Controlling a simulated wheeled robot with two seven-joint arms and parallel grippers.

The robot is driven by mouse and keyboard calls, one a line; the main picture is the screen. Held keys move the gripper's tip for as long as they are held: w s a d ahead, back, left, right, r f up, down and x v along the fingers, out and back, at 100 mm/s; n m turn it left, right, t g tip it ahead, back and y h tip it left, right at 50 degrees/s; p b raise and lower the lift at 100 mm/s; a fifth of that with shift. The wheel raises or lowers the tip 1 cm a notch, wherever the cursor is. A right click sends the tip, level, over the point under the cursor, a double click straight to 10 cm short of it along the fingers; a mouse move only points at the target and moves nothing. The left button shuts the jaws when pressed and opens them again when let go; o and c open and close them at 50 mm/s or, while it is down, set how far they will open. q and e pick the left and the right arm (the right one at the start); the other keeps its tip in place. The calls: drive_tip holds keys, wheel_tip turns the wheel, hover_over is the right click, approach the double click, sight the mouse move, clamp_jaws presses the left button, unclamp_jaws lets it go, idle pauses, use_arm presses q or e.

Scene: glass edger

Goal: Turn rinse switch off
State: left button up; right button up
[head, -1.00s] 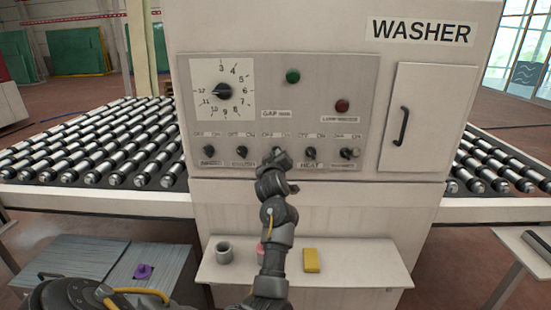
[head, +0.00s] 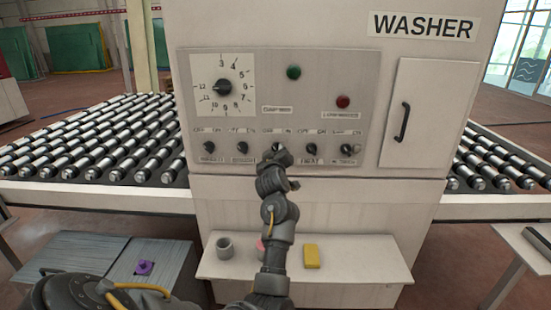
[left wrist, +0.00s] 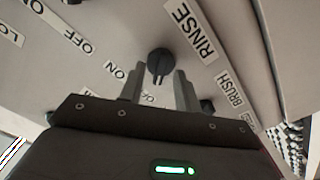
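The rinse switch is a small round black knob (left wrist: 160,62) beside a white RINSE label (left wrist: 195,32) in the left wrist view. An ON label (left wrist: 120,70) is near the knob. Another label, apparently OFF (left wrist: 148,98), is partly covered by my fingers. My left gripper (left wrist: 161,72) is open, with one finger to each side of the knob; I cannot tell whether they touch it. In the head view my left gripper (head: 279,156) is at the middle knob of the bottom row and largely covers it. The knob's exact setting is unclear. My right gripper is not in view.
Other black knobs sit on both sides, including the heat knob (head: 311,148). Above are a dial (head: 223,87), a green button (head: 293,72) and a red one (head: 343,101). A shelf (head: 360,268) below holds a grey cup (head: 224,248) and a yellow block (head: 311,256).

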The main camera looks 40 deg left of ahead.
use_arm(q)
drive_tip(key=b+v, duration=0.1)
drive_tip(key=v, duration=0.9)
drive_tip(key=shift+s+d, duration=0.15)
